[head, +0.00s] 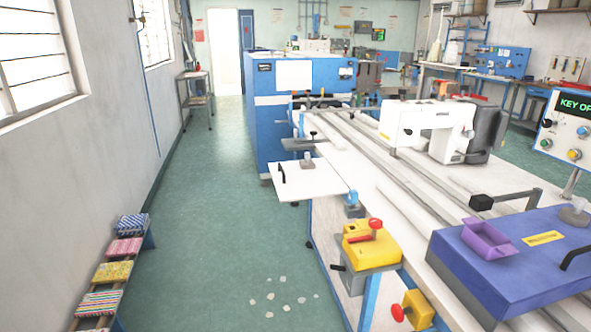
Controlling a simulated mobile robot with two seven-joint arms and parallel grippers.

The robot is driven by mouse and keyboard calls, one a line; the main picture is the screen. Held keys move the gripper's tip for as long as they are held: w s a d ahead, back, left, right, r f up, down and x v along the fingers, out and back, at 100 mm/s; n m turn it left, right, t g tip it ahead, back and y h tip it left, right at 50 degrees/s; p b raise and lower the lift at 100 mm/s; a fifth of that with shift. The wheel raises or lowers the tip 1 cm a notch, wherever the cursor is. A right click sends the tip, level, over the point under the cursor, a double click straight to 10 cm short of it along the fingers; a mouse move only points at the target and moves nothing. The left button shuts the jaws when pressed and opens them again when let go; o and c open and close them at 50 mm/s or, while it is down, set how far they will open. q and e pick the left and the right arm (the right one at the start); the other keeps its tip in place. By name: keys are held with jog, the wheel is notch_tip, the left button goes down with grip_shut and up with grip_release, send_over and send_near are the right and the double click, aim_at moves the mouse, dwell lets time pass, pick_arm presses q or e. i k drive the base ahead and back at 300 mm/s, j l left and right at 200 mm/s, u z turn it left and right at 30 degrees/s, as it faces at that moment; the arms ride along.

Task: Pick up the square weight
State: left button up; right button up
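I cannot pick out a square weight for certain. A small dark block (481,202) sits at the near end of a dark bar on the white worktable (400,222). A small blue piece (352,197) on a grey block stands at the table's left edge, beside a white side shelf (300,181). A purple open tray (487,240) lies on a blue box (530,262) at the right. Neither of my grippers is in view.
A yellow control box (368,246) with a red knob juts out at the table's near left. The green floor (215,215) between is open, with a few pale scraps.

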aim_at(308, 164)
jog(key=i+j+u, duration=0.1)
jog(key=u, duration=0.25)
jog(key=i+u, duration=0.35)
jog(key=i, duration=2.8)
jog(key=i+j+z, duration=0.1)
jog(key=i+z, duration=0.15)
jog(key=i, duration=0.3)
jog(key=i+j+z, duration=0.3)
jog(key=i, duration=0.25)
jog(key=z, duration=1.7)
